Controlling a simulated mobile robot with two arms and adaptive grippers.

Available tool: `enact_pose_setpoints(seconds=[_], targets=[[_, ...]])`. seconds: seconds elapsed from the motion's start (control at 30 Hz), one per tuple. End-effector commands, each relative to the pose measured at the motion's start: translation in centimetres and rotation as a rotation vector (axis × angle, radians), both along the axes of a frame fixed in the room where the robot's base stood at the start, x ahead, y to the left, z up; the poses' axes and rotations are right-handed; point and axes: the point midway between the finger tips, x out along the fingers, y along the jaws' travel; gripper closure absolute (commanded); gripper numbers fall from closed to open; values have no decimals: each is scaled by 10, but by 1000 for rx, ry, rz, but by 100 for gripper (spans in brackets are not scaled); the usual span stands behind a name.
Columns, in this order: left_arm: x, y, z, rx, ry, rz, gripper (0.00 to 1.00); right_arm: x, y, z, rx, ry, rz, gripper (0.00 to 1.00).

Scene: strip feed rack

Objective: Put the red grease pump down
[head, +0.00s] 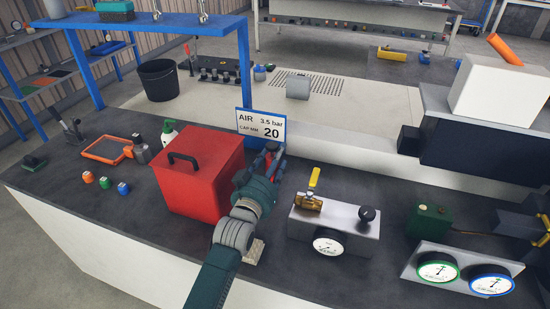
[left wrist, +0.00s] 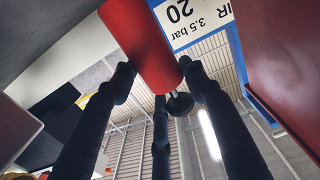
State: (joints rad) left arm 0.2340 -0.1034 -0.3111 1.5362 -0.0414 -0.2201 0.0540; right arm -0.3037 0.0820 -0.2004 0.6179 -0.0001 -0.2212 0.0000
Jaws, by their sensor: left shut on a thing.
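My left gripper (head: 268,160) reaches in from the bottom of the head view, just right of a large red box with a black handle (head: 203,172). It is shut on the red grease pump (left wrist: 142,45), of which the head view shows only slivers of red between the fingers. In the left wrist view the pump is a red cylinder with a dark round knob at its end, with dark fingers (left wrist: 156,75) on both sides. The gripper hides most of the pump in the head view, so I cannot tell whether it touches the bench. My right gripper is not in view.
A sign reading AIR 3.5 bar (head: 262,126) stands just behind the gripper. A metal block with a yellow-handled valve (head: 334,219) and gauge is to its right. Two gauges (head: 465,273) sit farther right. An orange tray (head: 107,149) and small coloured blocks lie left of the red box.

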Motion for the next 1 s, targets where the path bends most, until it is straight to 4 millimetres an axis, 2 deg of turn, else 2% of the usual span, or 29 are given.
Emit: enact_pose_setpoints(seconds=[0.07, 0.1, 0.2, 0.57, 0.77, 1.0], targets=[[0, 0, 0, -1, -4, 0, 100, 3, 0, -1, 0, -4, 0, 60], [0, 0, -3, 0, 0, 0, 55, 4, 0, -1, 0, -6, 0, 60], [0, 0, -3, 0, 0, 0, 38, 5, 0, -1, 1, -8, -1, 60], [-2, 1, 1, 0, 1, 0, 38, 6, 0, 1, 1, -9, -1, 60], [-30, 10, -1, 1, 2, 0, 38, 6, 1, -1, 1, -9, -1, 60], [-80, 26, -2, 1, 3, 0, 38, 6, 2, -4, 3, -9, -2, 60]])
